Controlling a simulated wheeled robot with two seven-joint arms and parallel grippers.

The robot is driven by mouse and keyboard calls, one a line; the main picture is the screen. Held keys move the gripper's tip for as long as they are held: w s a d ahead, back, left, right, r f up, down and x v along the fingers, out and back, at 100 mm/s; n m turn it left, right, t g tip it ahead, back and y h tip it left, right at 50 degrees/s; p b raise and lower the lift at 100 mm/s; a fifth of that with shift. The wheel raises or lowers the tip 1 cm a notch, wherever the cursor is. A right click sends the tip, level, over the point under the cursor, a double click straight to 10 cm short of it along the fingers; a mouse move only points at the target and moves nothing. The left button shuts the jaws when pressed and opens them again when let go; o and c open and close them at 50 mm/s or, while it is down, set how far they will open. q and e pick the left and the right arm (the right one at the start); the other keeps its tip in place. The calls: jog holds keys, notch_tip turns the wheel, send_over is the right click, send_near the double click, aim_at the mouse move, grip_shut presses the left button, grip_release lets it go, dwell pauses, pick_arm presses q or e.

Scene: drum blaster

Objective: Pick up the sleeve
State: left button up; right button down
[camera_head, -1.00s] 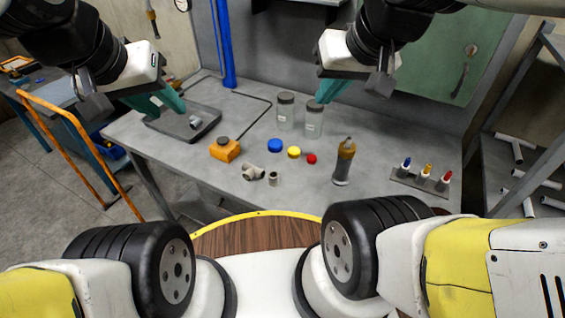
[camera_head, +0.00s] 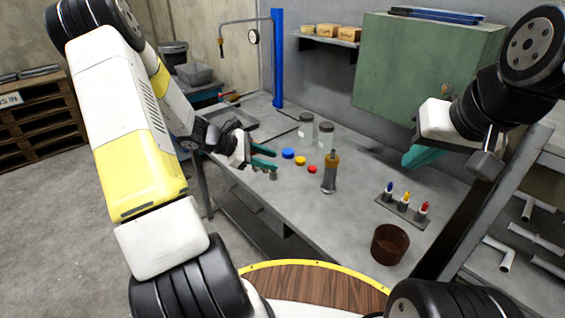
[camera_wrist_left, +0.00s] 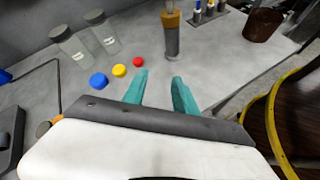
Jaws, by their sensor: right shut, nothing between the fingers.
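A small grey cylinder, which looks like the sleeve (camera_head: 273,174), stands on the grey workbench (camera_head: 340,215) just below my left gripper's fingertips in the head view. I cannot make it out in the left wrist view. My left gripper (camera_head: 274,160) is over the bench with its teal fingers apart. In the left wrist view the open fingers (camera_wrist_left: 159,82) have only bare bench showing between them. My right gripper (camera_head: 420,157) is shut and empty, raised above the right side of the bench. The grey pipe tee and orange block are not visible now.
Blue (camera_head: 288,154), yellow (camera_head: 300,161) and red (camera_head: 312,169) caps lie behind the left gripper, with glass jars (camera_head: 326,136) further back. A grey bottle with a brown top (camera_head: 330,172), a marker rack (camera_head: 404,208) and a brown cup (camera_head: 390,244) stand to the right.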

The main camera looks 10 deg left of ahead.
aim_at(273, 172)
pick_arm(q)
jog(key=w+a+f+n+t, duration=0.1)
jog(key=a+f+n, duration=0.1)
jog(key=f, duration=0.1)
jog(key=w+a+f+n+t, duration=0.1)
jog(key=f+n, duration=0.1)
jog(key=w+a+f+n+t, duration=0.1)
jog(key=a+f+n, duration=0.1)
jog(key=f, duration=0.1)
jog(key=shift+w+a+f+n, duration=0.25)
jog(key=shift+a+f+n, duration=0.05)
jog(key=shift+f+n, duration=0.1)
jog(key=shift+w+f, duration=0.15)
jog(key=shift+f, duration=0.1)
jog(key=shift+t, duration=0.3)
jog(key=x, duration=0.7)
jog(key=shift+w+f, duration=0.2)
grip_shut()
